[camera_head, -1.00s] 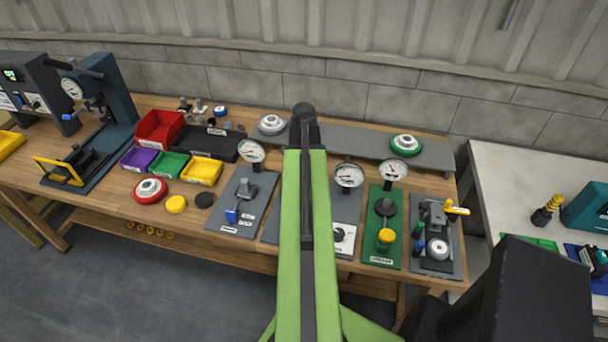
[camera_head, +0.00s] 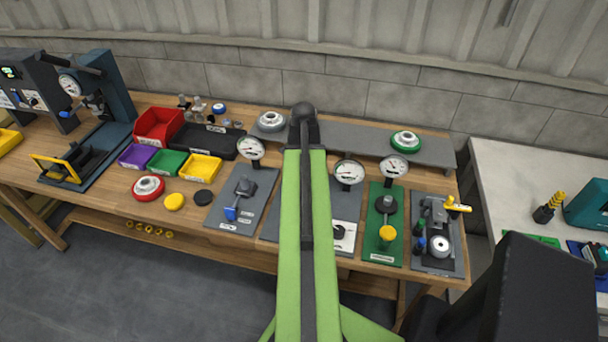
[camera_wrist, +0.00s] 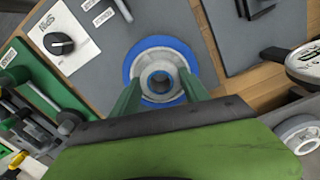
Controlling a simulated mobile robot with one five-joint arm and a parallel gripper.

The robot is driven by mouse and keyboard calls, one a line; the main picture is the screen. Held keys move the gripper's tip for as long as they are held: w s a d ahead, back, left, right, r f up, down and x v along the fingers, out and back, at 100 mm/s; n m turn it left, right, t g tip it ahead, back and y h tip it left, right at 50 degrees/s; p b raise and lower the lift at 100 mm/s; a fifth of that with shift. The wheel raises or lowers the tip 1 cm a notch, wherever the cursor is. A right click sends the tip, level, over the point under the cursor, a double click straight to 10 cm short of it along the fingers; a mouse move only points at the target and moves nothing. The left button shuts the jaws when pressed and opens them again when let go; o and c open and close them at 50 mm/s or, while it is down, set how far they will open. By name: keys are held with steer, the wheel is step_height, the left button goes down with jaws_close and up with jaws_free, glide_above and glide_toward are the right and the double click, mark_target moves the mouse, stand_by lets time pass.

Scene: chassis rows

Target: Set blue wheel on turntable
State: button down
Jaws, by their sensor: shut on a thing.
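The blue wheel (camera_wrist: 137,62), with a blue rim and a pale grey hub, shows in the wrist view. My gripper (camera_wrist: 160,92) is shut on it, with a green finger on either side of the hub. The wheel is over a grey station plate (camera_wrist: 105,80) that carries a black knob on a white label. The turntable cannot be made out; the wheel covers that part of the plate, and I cannot tell whether the wheel touches what is below. In the head view my green arm hides the wheel and gripper; part of the plate (camera_head: 347,205) shows beside it.
Dial gauges (camera_head: 349,172) stand behind the stations. A green station (camera_head: 381,235) is to the right and a grey station (camera_head: 238,208) to the left. A raised grey shelf (camera_head: 340,138) behind bears a grey wheel (camera_head: 270,121) and a green wheel (camera_head: 406,141). A red wheel (camera_head: 148,187) lies left.

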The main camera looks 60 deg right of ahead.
steer(key=shift+f+b, duration=0.95)
steer(key=shift+f, duration=0.15)
steer(key=shift+c, duration=2.3)
jaws_free()
step_height(320, 180, up, 18)
steer(key=p, duration=1.7)
steer(key=shift+f+p, duration=0.2)
steer(key=shift+p, duration=0.1)
